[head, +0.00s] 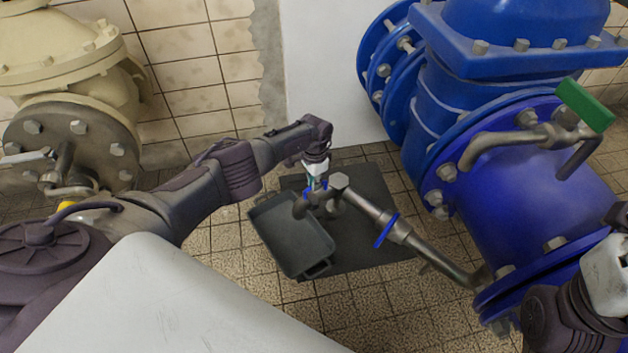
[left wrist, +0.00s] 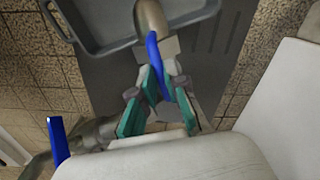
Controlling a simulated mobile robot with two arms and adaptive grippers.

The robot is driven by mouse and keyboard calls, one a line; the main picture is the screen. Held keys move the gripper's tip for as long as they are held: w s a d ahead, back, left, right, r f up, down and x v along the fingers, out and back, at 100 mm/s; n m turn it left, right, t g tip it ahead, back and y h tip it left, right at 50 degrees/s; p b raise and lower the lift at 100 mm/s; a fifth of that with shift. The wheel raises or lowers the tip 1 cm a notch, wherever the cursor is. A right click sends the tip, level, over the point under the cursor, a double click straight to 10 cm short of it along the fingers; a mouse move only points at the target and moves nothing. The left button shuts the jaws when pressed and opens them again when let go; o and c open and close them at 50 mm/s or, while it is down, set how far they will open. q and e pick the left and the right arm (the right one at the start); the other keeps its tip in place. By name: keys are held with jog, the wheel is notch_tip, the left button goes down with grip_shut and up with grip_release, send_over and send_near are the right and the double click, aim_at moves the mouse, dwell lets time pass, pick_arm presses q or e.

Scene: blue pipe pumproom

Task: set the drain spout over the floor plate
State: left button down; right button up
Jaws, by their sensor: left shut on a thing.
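The drain spout (head: 338,199) is a grey bent metal pipe in the middle of the head view, joined to a pipe (head: 372,214) from the large blue pipe. My left gripper (head: 317,186) is shut on the spout at its blue part. In the left wrist view its teal pads (left wrist: 158,103) close on either side of this blue part, and the bent spout end (left wrist: 150,18) reaches over the tray's rim. The floor plate (head: 372,256) is a dark flat sheet on the tiles below, partly hidden by the tray and spout. The fingers of my right gripper are out of sight.
A dark grey tray (head: 284,232) with handles overlaps the plate's left side. The blue pipe (head: 525,205) with a green-handled valve (head: 585,104) stands to the right. A cream pipe (head: 70,45) stands at the left. Tiles in front of the plate are clear.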

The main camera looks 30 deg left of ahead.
pick_arm(q)
jog(key=shift+d, duration=0.1)
jog(key=c, duration=1.2)
grip_release()
jog(key=shift+r, duration=0.1)
jog(key=shift+r, duration=0.15)
notch_tip(320, 180, up, 12)
jog(key=shift+f, duration=0.25)
